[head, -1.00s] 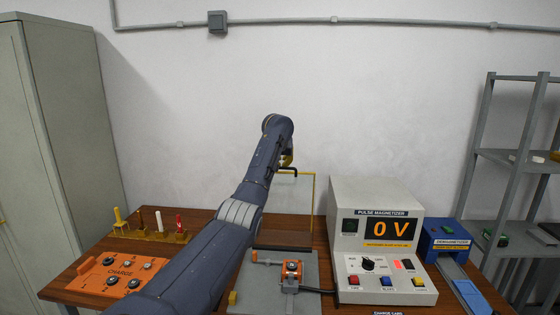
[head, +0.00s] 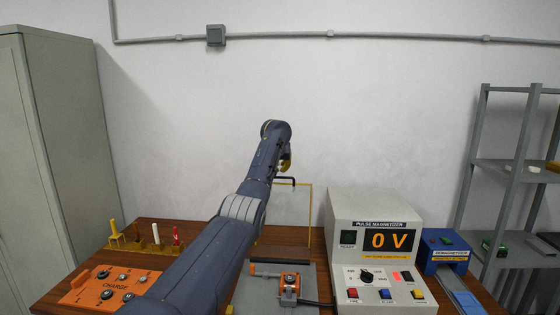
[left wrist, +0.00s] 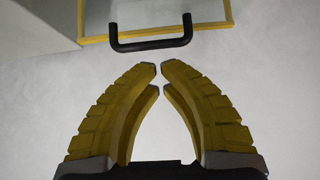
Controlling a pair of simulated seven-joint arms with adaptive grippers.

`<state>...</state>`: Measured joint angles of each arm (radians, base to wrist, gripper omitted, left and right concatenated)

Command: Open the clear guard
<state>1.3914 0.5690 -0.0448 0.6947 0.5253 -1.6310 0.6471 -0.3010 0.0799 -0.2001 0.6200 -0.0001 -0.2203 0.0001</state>
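The clear guard stands upright behind the clamp fixture, and its thin yellow frame (head: 311,215) rises well above the table. My left arm hides its left part. Its black handle (head: 287,181) is at the top edge. In the left wrist view the handle (left wrist: 150,45) and yellow frame (left wrist: 215,26) lie just beyond the fingertips. My left gripper (head: 287,165) is just above the handle in the head view. Its yellow fingers (left wrist: 159,68) are closed nearly tip to tip, with nothing between them and apart from the handle. My right gripper is out of view.
The orange clamp fixture (head: 290,283) sits on a grey plate. The pulse magnetizer (head: 343,212) reads 0 V to its right, with a blue demagnetizer (head: 432,245) beyond. An orange charge tray (head: 90,290) and a peg rack are left of my arm.

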